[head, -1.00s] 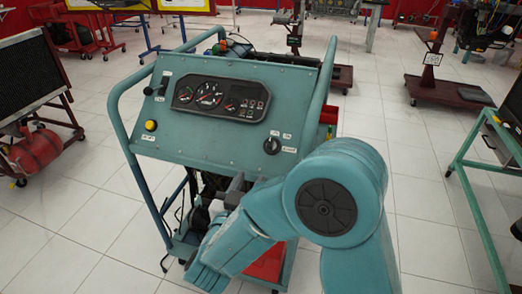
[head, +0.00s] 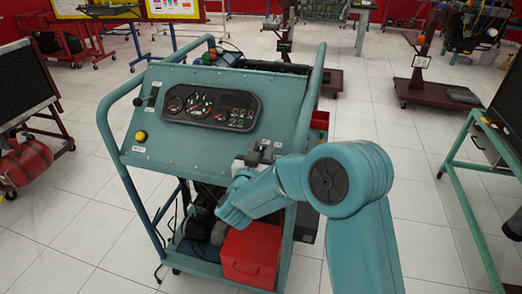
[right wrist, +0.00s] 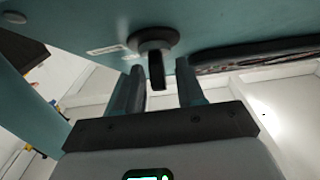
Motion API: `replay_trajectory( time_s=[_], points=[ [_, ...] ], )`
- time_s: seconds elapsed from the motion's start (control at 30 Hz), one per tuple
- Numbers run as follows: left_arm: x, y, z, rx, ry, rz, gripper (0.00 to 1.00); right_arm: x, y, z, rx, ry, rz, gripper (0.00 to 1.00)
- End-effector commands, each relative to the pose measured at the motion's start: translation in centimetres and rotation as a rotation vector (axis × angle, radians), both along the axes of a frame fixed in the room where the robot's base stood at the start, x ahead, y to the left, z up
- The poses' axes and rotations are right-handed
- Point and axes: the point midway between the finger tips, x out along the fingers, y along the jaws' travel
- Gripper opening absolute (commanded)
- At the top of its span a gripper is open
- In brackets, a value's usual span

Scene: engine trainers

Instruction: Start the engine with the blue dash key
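The blue-green engine trainer (head: 210,143) stands ahead with a tilted dash panel. Its round dark key switch (right wrist: 152,40) shows in the right wrist view, with a narrow dark tab pointing down between my fingers. I see no blue on the tab. My right gripper (right wrist: 159,68) is open, one finger on each side of the tab, with gaps showing; whether a finger touches it I cannot tell. In the head view my right gripper (head: 262,152) is at the panel's lower right and hides the switch. My left gripper is not in view.
The panel carries a gauge cluster (head: 210,108) and a yellow button (head: 141,136). A tubular side rail (head: 311,98) rises right of the panel. A red box (head: 250,254) sits low on the trainer frame. A green-framed stand (head: 464,190) is at right, with clear floor between.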

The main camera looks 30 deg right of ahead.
Motion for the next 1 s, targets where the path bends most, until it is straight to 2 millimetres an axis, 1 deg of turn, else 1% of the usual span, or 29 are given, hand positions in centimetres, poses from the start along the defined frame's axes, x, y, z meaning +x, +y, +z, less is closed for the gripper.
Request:
replay_trajectory(
  time_s=[0.17, 0.2, 0.27, 0.3, 0.67, 0.83, 1.0],
  points=[
    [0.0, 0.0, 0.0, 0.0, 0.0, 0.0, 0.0, 0.0, 0.0, 0.0, 0.0, 0.0, 0.0, 0.38],
    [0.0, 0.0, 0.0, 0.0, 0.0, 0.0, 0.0, 0.0, 0.0, 0.0, 0.001, 0.001, 0.0, 0.25],
    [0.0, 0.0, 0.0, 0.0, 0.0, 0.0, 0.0, 0.0, 0.0, 0.0, 0.001, 0.001, 0.0, 0.06],
    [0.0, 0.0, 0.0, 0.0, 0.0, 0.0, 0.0, 0.0, 0.0, 0.0, 0.001, 0.001, 0.0, 0.0],
    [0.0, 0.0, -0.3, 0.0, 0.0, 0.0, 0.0, 0.0, 0.0, -0.2, 0.015, -0.016, -0.026, 0.0],
    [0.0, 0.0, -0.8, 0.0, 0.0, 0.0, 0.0, 0.0, 0.1, -0.2, 0.052, -0.059, -0.089, 0.0],
    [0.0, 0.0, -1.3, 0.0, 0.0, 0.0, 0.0, 0.0, 0.1, -0.3, 0.112, -0.128, -0.192, 0.0]
  ],
)
